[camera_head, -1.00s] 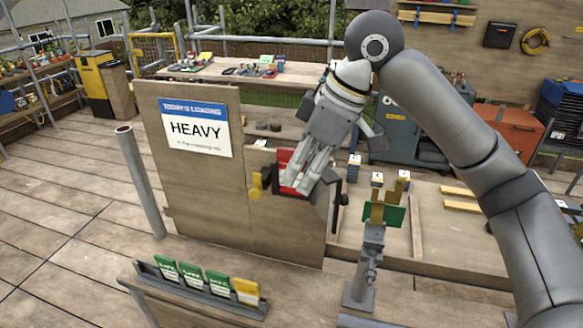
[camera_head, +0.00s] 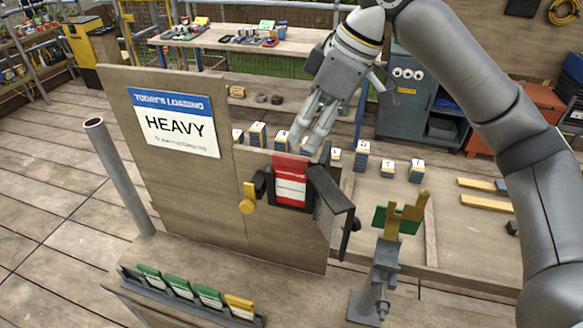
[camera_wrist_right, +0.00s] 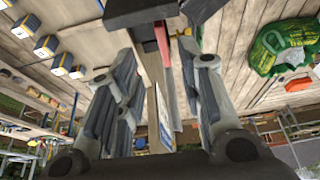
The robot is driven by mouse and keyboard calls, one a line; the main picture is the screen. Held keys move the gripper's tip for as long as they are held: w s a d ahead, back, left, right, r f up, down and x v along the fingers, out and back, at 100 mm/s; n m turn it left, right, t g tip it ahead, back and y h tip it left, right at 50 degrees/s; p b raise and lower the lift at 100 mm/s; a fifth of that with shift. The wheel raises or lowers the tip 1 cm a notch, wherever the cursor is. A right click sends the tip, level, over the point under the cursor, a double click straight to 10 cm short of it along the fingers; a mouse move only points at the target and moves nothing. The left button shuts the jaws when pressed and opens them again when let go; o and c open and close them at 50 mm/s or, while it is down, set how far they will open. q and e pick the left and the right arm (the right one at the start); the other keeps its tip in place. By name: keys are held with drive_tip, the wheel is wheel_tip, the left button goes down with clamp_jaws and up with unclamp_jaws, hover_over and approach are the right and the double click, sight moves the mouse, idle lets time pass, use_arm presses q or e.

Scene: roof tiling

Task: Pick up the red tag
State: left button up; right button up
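The red tag (camera_head: 291,168) has a white label and sits upright in a black holder (camera_head: 272,192) on the wooden board (camera_head: 237,215). My right gripper (camera_head: 303,148) points down at the tag's top edge in the head view. In the right wrist view its fingers (camera_wrist_right: 157,58) are spread apart, with the board's edge and a red strip, likely the tag (camera_wrist_right: 162,42), between them. I see no clear contact. The holder's lower part hides the tag's bottom. My left gripper is not in view.
A "HEAVY" sign (camera_head: 178,122) is on the board's left. Green and yellow tags (camera_head: 177,288) stand in a rack (camera_head: 130,280) in front. A grey stand (camera_head: 383,265) with a green piece rises on the right. A black bracket (camera_head: 335,190) juts beside the red tag.

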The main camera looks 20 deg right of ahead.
sight(291, 157)
drive_tip(key=p+x, duration=0.2)
drive_tip(key=x, duration=0.5)
drive_tip(key=shift+a+r, duration=0.1)
drive_tip(key=shift+a, duration=0.1)
drive_tip(key=shift+a+f, duration=0.25)
drive_tip(key=shift+f, duration=0.15)
drive_tip(key=shift+c, duration=1)
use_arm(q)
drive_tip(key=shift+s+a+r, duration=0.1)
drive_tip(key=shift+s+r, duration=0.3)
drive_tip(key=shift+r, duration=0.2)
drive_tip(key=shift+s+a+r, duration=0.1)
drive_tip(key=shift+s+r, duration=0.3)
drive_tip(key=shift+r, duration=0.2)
use_arm(e)
clamp_jaws()
